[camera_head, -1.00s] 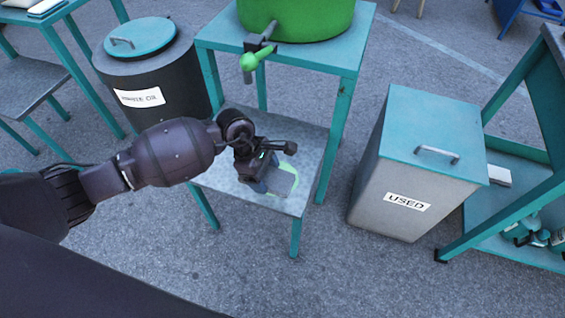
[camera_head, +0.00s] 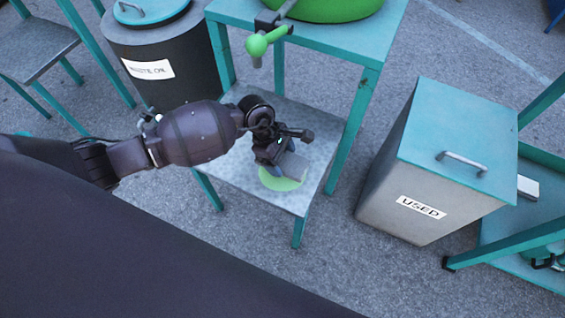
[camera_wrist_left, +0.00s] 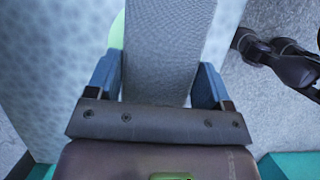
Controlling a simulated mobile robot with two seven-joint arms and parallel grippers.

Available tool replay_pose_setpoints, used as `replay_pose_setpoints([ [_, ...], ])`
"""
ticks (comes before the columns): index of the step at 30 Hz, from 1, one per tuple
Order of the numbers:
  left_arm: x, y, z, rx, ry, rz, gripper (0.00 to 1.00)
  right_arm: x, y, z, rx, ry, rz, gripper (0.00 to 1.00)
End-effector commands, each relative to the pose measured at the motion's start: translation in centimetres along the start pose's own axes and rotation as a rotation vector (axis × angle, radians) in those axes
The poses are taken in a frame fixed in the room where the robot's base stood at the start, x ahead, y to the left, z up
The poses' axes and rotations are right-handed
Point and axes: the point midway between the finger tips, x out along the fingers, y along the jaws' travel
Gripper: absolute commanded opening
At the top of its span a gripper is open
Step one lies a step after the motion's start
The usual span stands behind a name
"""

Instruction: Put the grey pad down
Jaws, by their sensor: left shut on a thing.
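The grey pad (camera_head: 289,166) is held in my left gripper (camera_head: 276,162) above the lower metal shelf (camera_head: 228,163) of the teal stand. In the left wrist view the pad (camera_wrist_left: 165,45) fills the space between the blue fingers of my left gripper (camera_wrist_left: 160,82), which are shut on it. A light green round patch (camera_head: 281,181) on the shelf lies beneath the pad and is partly hidden by it. I cannot tell whether the pad touches the shelf. My right gripper does not show in the head view.
A green tank with a green tap (camera_head: 259,43) stands on the upper shelf, above my left arm. A black waste oil drum (camera_head: 180,75) is at left. A grey bin (camera_head: 400,188) marked USED, with a teal lid, is at right. Bare floor lies in front.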

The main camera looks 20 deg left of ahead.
Motion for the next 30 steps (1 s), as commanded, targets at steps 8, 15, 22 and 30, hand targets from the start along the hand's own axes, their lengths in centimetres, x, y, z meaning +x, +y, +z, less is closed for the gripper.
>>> replay_pose_setpoints([
  [8, 3.7, -0.2, -1.5, -0.004, -0.001, -0.006, 0.50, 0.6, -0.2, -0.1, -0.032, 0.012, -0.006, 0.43],
  [15, 3.4, -0.1, -1.4, -0.001, -0.001, -0.001, 0.50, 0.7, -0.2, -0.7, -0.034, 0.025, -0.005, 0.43],
  [22, 3.8, -0.1, -1.6, -0.001, 0.000, -0.002, 0.81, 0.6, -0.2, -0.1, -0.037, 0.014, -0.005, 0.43],
  [30, 3.8, -0.1, -1.5, -0.001, -0.001, -0.002, 0.99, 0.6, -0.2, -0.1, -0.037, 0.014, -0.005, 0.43],
])
